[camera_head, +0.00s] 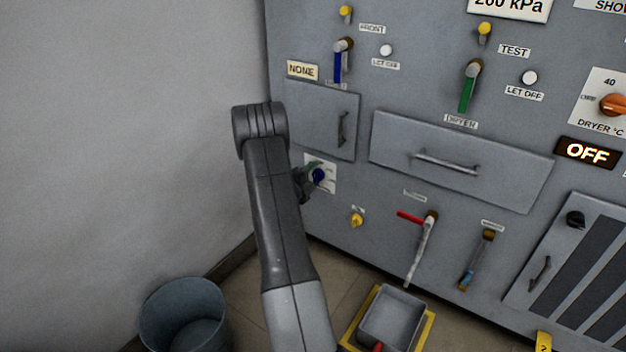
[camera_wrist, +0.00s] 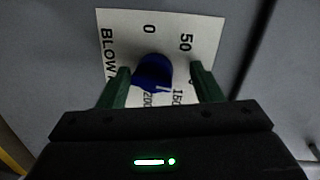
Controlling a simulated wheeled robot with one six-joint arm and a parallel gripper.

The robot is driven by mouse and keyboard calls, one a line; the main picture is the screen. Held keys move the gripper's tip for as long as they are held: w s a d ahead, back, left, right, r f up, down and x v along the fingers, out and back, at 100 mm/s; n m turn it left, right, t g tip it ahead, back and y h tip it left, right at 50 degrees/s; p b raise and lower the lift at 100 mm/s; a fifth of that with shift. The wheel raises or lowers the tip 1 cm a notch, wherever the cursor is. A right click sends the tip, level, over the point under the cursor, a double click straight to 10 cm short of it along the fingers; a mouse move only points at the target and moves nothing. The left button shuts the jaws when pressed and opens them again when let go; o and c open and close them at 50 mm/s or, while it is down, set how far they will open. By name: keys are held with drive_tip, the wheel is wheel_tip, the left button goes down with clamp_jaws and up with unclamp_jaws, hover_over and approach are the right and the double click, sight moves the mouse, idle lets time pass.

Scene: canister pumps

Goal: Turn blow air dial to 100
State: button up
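The blow air dial is a blue knob (camera_head: 318,176) on a white scale plate (camera_head: 328,183) on the grey panel. In the wrist view the knob (camera_wrist: 152,70) sits on the plate (camera_wrist: 122,30), with 0, 50, 150 and 200 readable at least in part; the 100 mark is hidden near the right finger. A pale mark shows at the knob's lower right, towards the 150 side; its exact reading is unclear. My gripper (camera_wrist: 160,78) is open, its green fingers on either side of the knob with visible gaps. In the head view my gripper (camera_head: 304,184) is at the plate's left side.
A cabinet door (camera_head: 325,118) is above the dial and a drawer (camera_head: 460,160) to its right. A yellow knob (camera_head: 357,220) and a red-handled lever (camera_head: 411,217) are below right. A bucket (camera_head: 183,315) and a tray (camera_head: 392,317) stand on the floor. A wall is at left.

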drive_tip(key=shift+s+f, duration=0.15)
drive_tip(key=shift+f, duration=0.05)
drive_tip(key=shift+s, duration=0.2)
drive_tip(key=p+v, duration=0.3)
drive_tip(key=v, duration=1)
drive_tip(key=shift+a+p, duration=0.2)
drive_tip(key=shift+p, duration=0.2)
drive_tip(key=shift+r, duration=0.15)
